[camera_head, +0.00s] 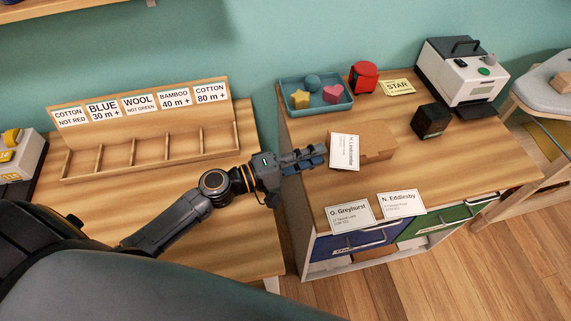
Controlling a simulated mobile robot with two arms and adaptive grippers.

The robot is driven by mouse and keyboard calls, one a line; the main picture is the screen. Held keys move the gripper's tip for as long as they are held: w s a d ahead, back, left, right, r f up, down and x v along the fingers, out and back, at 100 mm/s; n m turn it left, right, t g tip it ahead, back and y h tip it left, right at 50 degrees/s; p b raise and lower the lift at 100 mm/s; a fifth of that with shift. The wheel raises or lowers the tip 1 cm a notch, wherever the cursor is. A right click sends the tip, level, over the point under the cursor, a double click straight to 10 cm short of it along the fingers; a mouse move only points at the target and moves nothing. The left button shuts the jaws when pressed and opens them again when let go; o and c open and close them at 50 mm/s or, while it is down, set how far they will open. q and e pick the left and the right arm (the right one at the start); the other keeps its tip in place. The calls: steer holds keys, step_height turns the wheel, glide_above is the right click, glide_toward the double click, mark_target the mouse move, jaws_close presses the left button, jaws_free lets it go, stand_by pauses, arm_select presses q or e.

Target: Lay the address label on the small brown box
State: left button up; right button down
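The small brown box (376,139) lies on the right-hand wooden desk. A white address label (345,152), its printed lines running sideways, covers the left part of the box in the head view. I cannot tell whether it lies flat on the box or is slightly above it. My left gripper (319,155) reaches in from the left, its blue-tipped fingers just left of the label's edge. The fingers are close together; whether they grip the label's edge is not clear. My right gripper is not in view.
Two more name labels, Greyhurst (350,216) and Eddlesby (402,203), show at the desk's front edge above blue and green drawers. A blue tray (290,107) of shapes, a red object (363,77), a black box (430,121) and a printer (465,75) stand behind. A wooden sorter (150,165) is left.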

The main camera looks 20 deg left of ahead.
arm_select(q)
steer(key=b+v, duration=0.2)
steer(key=v, duration=0.7)
steer(key=shift+d, duration=0.1)
